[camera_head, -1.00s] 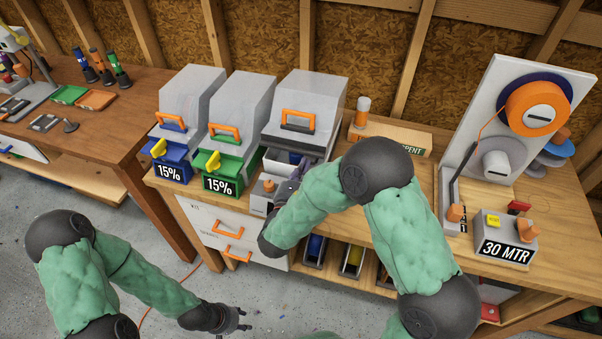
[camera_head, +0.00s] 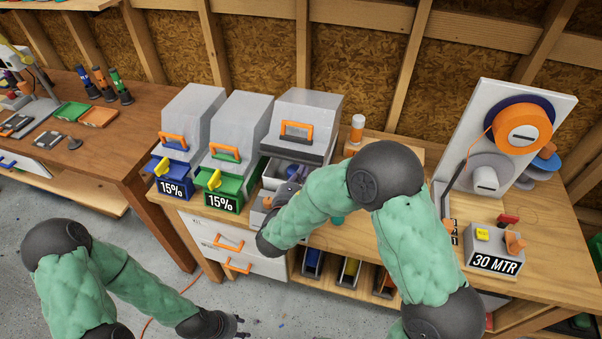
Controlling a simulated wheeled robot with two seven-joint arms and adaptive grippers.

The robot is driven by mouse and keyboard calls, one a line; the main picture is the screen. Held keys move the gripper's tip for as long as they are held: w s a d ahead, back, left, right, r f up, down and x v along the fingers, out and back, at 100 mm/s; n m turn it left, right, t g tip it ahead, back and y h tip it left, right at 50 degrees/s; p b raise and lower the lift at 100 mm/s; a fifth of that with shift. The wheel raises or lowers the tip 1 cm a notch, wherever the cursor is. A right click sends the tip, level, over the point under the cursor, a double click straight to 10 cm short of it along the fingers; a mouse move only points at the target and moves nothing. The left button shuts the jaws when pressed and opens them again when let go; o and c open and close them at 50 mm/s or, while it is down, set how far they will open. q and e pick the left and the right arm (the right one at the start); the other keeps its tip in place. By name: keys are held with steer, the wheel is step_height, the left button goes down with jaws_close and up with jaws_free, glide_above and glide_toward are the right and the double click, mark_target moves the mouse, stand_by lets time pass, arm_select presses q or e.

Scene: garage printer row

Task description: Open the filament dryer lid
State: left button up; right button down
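Three grey filament dryers stand in a row on the bench: one with a blue base (camera_head: 178,176), one with a green base (camera_head: 222,190) and, rightmost, one with a grey lid (camera_head: 312,112). Each lid has an orange handle; the rightmost handle (camera_head: 297,130) is free of any gripper. Below its dark lower edge a gap shows the inside, so this lid looks partly raised. My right gripper (camera_head: 290,187) is low in front of this dryer, largely hidden by my forearm; its finger state is unclear. My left gripper (camera_head: 242,326) hangs empty at the bottom edge, fingers apart.
A spool winder (camera_head: 510,140) and a grey box marked 30 MTR (camera_head: 494,250) stand on the right of the bench (camera_head: 545,225). Drawers and bins lie below the bench top. A brown table is at the left.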

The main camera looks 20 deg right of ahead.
steer(key=w+d+r+g+y+p, duration=0.2)
steer(key=w+r+p, duration=0.1)
steer(key=r+p, duration=0.55)
steer(key=w+d+r+g+y+p, duration=0.1)
steer(key=w+d+r+g+p, duration=0.15)
steer(key=r+p, duration=0.6)
steer(key=w+d+r+g+p, duration=0.1)
steer(key=w+d+r+p, duration=0.2)
steer(key=w+p, duration=0.3)
steer(key=w+d+r+g+y+p, duration=0.1)
steer(key=w+d+r+p, duration=0.2)
steer(key=p, duration=0.4)
steer(key=shift+w+d+y+p, duration=0.3)
steer(key=shift+w+d, duration=0.25)
steer(key=shift+w, duration=0.8)
steer(key=shift+r, duration=0.1)
steer(key=shift+r, duration=0.15)
